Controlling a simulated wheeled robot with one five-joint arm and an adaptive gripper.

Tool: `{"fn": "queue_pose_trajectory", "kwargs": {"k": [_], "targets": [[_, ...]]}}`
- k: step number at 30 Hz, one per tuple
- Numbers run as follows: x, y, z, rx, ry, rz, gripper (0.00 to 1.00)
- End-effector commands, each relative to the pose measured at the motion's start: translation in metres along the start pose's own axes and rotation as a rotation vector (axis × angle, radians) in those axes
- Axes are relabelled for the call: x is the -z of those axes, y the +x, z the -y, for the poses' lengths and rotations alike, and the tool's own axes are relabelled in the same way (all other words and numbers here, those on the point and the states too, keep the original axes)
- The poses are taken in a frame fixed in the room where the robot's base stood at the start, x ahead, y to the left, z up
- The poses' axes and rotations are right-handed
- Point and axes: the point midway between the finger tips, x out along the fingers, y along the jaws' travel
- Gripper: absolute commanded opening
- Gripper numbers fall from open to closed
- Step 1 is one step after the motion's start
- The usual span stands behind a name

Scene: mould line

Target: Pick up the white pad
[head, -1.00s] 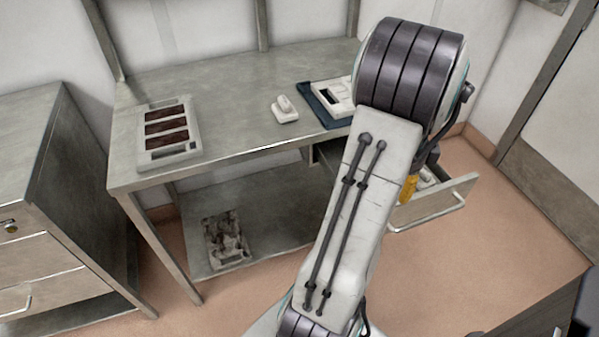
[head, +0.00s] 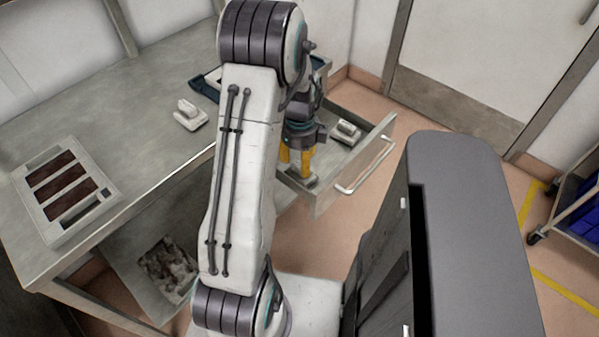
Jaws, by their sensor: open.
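My gripper (head: 295,170) hangs with its yellow fingers pointing down over the open drawer (head: 330,200) under the table's right end. It is open. A small pale grey-white pad-like piece (head: 304,180) lies in the drawer right at the fingertips; the fingers partly hide it, and I cannot tell if they touch it. A second pale piece with a raised top (head: 346,131) lies further back in the drawer. I cannot tell which of these is the white pad.
The metal table (head: 130,95) carries a pale frame with dark strips (head: 65,188) and a blue tray (head: 205,88), partly hidden by my arm. A rough grey block (head: 165,265) lies on the lower shelf. A dark cabinet (head: 460,200) stands right of the drawer.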

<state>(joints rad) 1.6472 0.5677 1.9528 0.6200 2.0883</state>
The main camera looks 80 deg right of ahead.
Motion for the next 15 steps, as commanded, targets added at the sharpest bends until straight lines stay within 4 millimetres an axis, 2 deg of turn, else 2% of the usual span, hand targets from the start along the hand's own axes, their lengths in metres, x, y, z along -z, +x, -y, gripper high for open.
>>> {"fn": "queue_pose_trajectory", "kwargs": {"k": [6,15], "targets": [[-0.002,0.027,-0.001,-0.004,-0.001,-0.003,0.52],[-0.002,0.037,-0.001,-0.002,-0.001,-0.001,0.52]]}}
